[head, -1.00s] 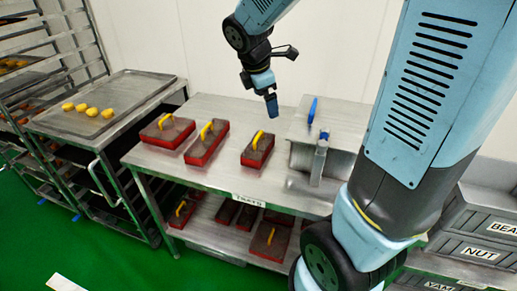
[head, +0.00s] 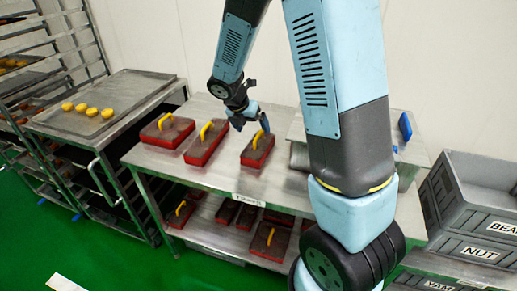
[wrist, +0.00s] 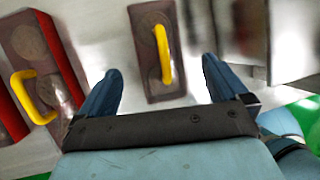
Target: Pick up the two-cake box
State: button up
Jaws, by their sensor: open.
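Three red boxes with clear brownish lids and yellow handles stand on the steel table. The right one (head: 254,154) is the smaller; in the wrist view this box (wrist: 152,85) shows two round shapes under its lid, so it looks like the two-cake box. My gripper (head: 251,121) is open and empty above its far end. In the wrist view, the fingers (wrist: 158,85) point towards the box, one on each side, and the handle lies between them, farther off. The middle box (head: 204,150) is larger and sits to its left, as it does in the wrist view (wrist: 52,92).
A steel block-like unit lies right of the target, partly hidden by my arm. More red boxes (head: 270,241) fill the lower shelf. A tray with yellow cakes (head: 90,110) is at left, grey crates (head: 480,200) at right.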

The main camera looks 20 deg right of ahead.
aim_at(259, 141)
jog(key=shift+x, duration=3.95)
jog(key=shift+w+a, duration=0.1)
jog(key=shift+a, duration=0.05)
jog(key=c, duration=0.9)
